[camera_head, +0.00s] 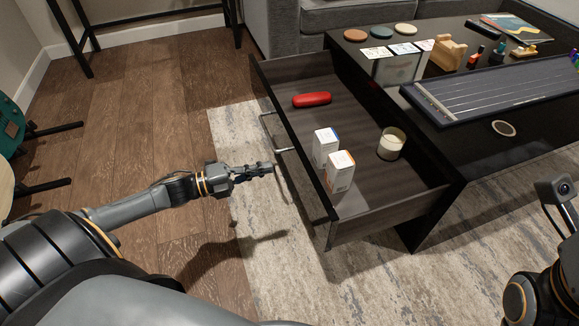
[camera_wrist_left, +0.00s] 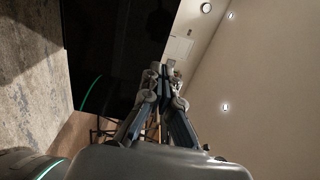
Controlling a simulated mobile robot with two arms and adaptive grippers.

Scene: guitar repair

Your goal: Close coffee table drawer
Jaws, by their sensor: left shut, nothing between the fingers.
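The dark coffee table (camera_head: 450,165) has its wide drawer (camera_head: 340,110) pulled open toward the left in the head view. The drawer's front panel (camera_head: 293,135) carries a silver bar handle (camera_head: 284,150). My left gripper (camera_head: 270,168) is shut and empty, outside the drawer, just left of the front panel and near the handle's lower end. Whether it touches the handle is hard to tell. Its closed fingers also show in the left wrist view (camera_wrist_left: 165,75), beside a large black surface. My right arm shows at the right edge, but its fingers are not visible.
The drawer holds a red case (camera_head: 311,99), two small white boxes (camera_head: 340,171) and a candle in a glass (camera_head: 391,143). A dark panel with strings (camera_head: 500,88) lies on the tabletop. Wood floor and a rug (camera_head: 270,250) are clear left of the drawer.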

